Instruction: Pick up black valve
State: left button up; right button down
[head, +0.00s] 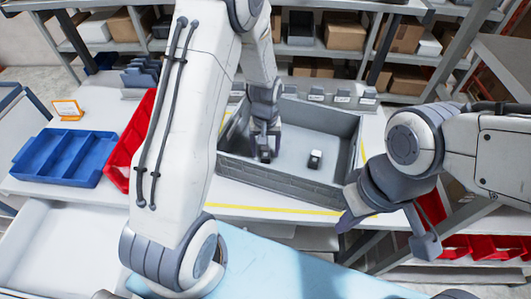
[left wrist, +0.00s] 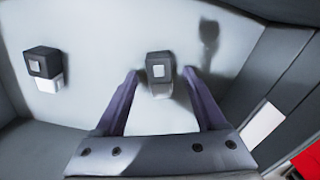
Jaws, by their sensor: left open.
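A small dark valve (left wrist: 160,70) with a pale square on its top stands on the grey bin floor, between the two fingers of my left gripper (left wrist: 161,74) in the left wrist view. The fingers are open, one on each side, with gaps to the valve. A second small valve (left wrist: 45,66), black on top with a white part, lies to the left; it also shows in the head view (head: 315,158). In the head view my left gripper (head: 265,152) reaches down into the bin and largely hides the first valve. My right gripper (head: 384,238) is open and empty, outside the bin's front right corner.
The grey bin (head: 275,182) has walls around both valves. A blue divided tray (head: 65,157) and a red bin (head: 128,150) stand to the left, with a small orange-framed sign (head: 67,109). Red bins (head: 475,246) sit low right. Shelves with boxes line the back.

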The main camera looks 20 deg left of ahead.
pick_arm(q)
grip_shut()
jog(key=shift+r, duration=0.1)
